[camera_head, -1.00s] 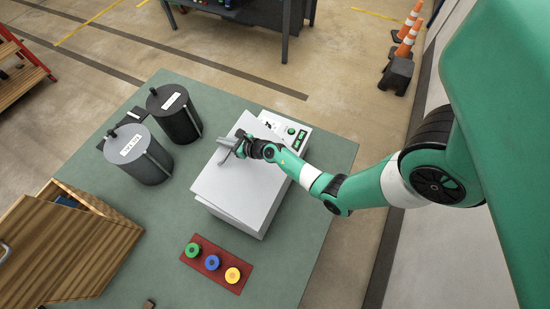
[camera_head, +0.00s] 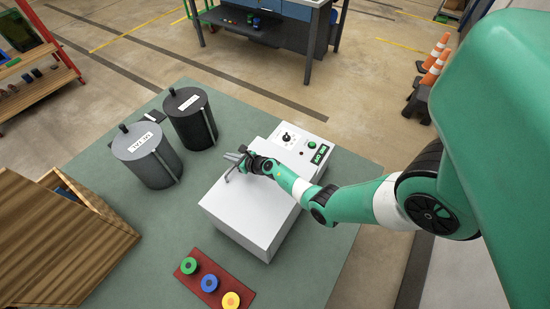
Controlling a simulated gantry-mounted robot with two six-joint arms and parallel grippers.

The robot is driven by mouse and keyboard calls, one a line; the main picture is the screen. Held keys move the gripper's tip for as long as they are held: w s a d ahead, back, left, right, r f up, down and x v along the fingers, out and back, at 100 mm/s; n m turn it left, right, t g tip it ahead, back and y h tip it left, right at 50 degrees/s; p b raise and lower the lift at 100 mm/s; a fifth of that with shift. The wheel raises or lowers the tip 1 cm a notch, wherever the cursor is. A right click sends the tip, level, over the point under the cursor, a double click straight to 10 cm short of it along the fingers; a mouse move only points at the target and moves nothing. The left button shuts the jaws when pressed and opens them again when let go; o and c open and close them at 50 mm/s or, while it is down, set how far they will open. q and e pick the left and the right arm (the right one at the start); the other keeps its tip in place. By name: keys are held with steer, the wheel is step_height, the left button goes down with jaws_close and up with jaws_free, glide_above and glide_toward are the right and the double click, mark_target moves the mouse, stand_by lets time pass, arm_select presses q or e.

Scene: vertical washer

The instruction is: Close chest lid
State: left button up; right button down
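The wooden chest (camera_head: 60,240) stands at the lower left of the camera_head view, partly cut off by the frame edge. A plank panel, which seems to be its lid, slopes over it, and a gap at its upper right shows something blue (camera_head: 66,194) inside. My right gripper (camera_head: 231,166) is over the left part of the white washer's top, well to the right of the chest. Grey parts show at its tips, but I cannot tell fingers from a handle, or whether it touches the top. My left gripper is not in view.
The white washer (camera_head: 250,207) with its control panel (camera_head: 300,149) stands mid-table. A red button board (camera_head: 212,283) lies in front. Bare green table top (camera_head: 150,235) separates chest and washer.

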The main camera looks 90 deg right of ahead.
steer(key=shift+s+a+f, duration=0.15)
steer(key=shift+f, duration=0.35)
steer(key=shift+s+a+f, duration=0.1)
steer(key=shift+a+f, duration=0.05)
steer(key=shift+f, duration=0.3)
step_height(320, 180, up, 16)
steer(key=p, duration=1.3)
steer(key=shift+w+d+f, duration=0.15)
steer(key=shift+w+d, duration=0.2)
